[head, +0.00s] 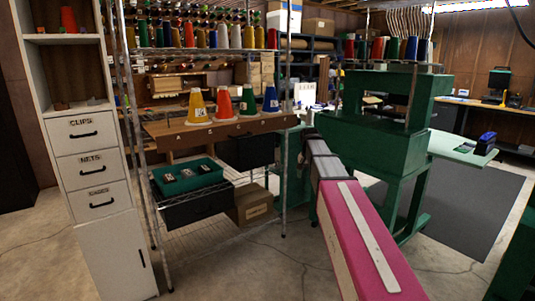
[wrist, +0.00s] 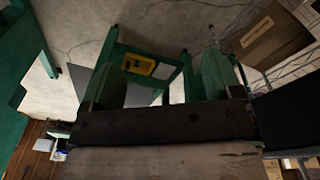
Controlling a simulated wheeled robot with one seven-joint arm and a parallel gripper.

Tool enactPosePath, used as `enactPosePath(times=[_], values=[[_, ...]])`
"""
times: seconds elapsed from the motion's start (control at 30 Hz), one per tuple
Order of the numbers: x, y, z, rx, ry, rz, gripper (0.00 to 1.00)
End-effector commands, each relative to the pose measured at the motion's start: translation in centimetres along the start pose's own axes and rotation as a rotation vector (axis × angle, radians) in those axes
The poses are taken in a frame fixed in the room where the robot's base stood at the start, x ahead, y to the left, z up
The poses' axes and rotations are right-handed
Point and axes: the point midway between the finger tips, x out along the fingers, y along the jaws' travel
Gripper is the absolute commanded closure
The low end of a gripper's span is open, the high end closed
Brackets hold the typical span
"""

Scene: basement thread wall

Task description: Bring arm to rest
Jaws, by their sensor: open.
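My arm reaches forward in the head view as a pink link with a pale strip, then a grey part beside the green machine (head: 375,145). My gripper (wrist: 160,72) shows in the wrist view as a dark palm with two green fingers spread apart. It is open, and nothing is seen between the fingers except the background beyond. Its fingers are hard to make out in the head view, against the green machine. A yellow bin (wrist: 138,64) shows beyond the fingers, in a green frame.
A wire rack holds thread spools (head: 190,37), a wooden shelf with coloured cones (head: 196,106) and a green tray (head: 202,187). A cardboard box (head: 252,204) sits low. A white drawer cabinet (head: 92,135) stands left. The concrete floor (head: 240,270) in front is clear.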

Motion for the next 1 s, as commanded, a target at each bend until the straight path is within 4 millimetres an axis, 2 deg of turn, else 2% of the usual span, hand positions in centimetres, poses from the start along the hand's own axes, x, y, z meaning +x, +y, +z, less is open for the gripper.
enactPosePath(times=[0.03,0.2,0.5,0.7,0.8,1.0], values=[[2.3,0.7,2.1,-0.022,-0.009,-0.001,0.15],[8.3,2.1,6.8,-0.098,-0.027,-0.011,0.15],[17.1,5.0,15.9,-0.226,-0.056,-0.034,0.15],[21.3,6.9,21.9,-0.302,-0.072,-0.051,0.15],[22.6,7.6,24.1,-0.33,-0.077,-0.057,0.15],[23.8,8.2,26.0,-0.358,-0.08,-0.064,0.15]])
